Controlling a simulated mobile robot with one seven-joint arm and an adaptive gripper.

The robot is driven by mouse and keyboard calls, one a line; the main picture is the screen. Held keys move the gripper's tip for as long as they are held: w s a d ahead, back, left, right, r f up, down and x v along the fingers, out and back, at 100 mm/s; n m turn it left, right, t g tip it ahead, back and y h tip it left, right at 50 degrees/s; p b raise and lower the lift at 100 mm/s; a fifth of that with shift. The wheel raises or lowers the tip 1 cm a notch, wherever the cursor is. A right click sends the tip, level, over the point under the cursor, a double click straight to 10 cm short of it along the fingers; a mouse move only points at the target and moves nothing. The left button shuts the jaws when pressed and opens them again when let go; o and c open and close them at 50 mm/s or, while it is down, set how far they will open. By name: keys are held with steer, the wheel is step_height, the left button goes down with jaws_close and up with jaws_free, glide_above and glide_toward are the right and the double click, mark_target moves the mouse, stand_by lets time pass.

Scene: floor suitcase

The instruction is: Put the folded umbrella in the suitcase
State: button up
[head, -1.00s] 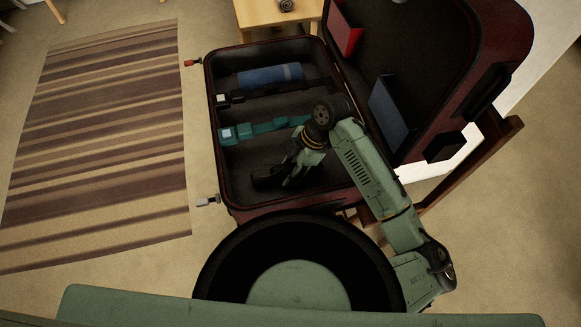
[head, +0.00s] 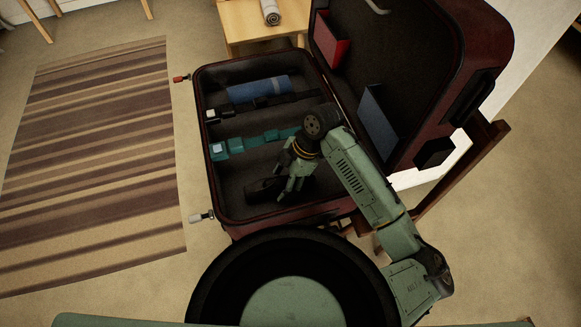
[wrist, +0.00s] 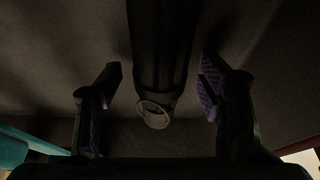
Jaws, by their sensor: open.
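The open dark red suitcase (head: 203,150) has a dark lining and strips of items in it. The folded umbrella is black; in the head view its dark end (head: 262,188) lies on the suitcase floor in the near section. In the wrist view the umbrella (wrist: 160,45) runs lengthwise between my fingers, with a pale ring (wrist: 153,114) at its near end. My gripper (wrist: 160,82) is open, one finger on each side of it, with gaps visible on both sides. In the head view my gripper (head: 291,184) is low inside the suitcase and hides part of the umbrella.
A blue roll (head: 258,89), a black strap-like item (head: 235,110) and a teal item (head: 250,143) lie farther back in the suitcase. The raised lid (head: 400,60) stands at right. A wooden table (head: 245,22) with a grey roll (head: 270,12) is behind. A striped rug (head: 95,160) lies left.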

steer(key=b+v, duration=0.1)
steer(key=v, duration=1)
steer(key=shift+r, duration=0.25)
steer(key=shift+c, duration=0.2)
stand_by(0.6)
